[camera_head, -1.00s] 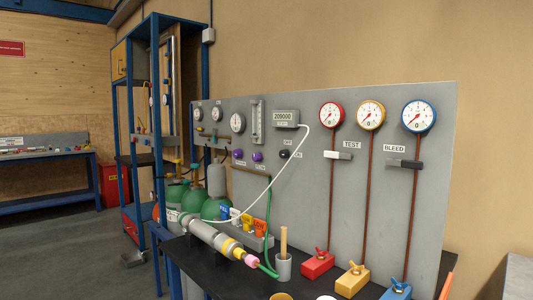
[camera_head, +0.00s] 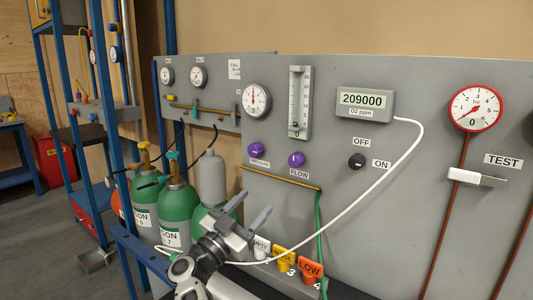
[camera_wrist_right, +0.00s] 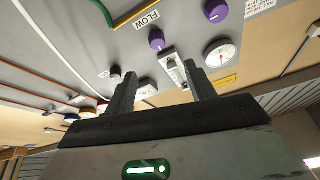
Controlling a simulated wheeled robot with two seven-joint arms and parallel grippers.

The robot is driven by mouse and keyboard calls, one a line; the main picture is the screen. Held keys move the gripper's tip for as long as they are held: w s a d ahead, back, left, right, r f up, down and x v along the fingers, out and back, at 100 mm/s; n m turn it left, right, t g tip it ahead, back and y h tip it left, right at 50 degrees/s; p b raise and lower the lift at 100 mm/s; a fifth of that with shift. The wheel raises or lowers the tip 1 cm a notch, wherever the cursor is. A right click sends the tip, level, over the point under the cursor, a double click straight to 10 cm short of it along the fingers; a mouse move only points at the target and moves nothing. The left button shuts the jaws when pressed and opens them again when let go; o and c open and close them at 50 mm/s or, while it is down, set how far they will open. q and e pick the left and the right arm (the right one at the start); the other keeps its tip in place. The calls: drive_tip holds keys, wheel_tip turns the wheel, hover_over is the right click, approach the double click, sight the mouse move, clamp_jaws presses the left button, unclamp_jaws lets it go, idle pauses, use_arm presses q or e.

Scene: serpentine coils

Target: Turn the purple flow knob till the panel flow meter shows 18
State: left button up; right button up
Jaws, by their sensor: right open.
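The purple flow knob (camera_head: 296,159) is on the grey panel, above the FLOW label and below the flow meter (camera_head: 299,103), a clear upright tube with a scale. I cannot read its level. My right gripper (camera_head: 254,208) is open and empty, below and left of the flow knob, apart from the panel. In the right wrist view the flow knob (camera_wrist_right: 157,40) lies beyond the open fingers (camera_wrist_right: 163,82), with the FLOW label beside it. The flow meter also shows there, partly behind a finger. My left gripper is not in view.
A second purple knob (camera_head: 256,149) sits left of the flow knob. A black OFF/ON knob (camera_head: 357,160) and a white hose (camera_head: 385,178) are to the right. Green gas cylinders (camera_head: 178,210) stand left of my arm.

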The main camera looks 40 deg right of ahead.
sight(293, 164)
drive_tip(key=x, duration=1)
drive_tip(key=s+x, duration=0.1)
drive_tip(key=x, duration=0.5)
drive_tip(key=shift+r, duration=0.1)
drive_tip(key=c, duration=1)
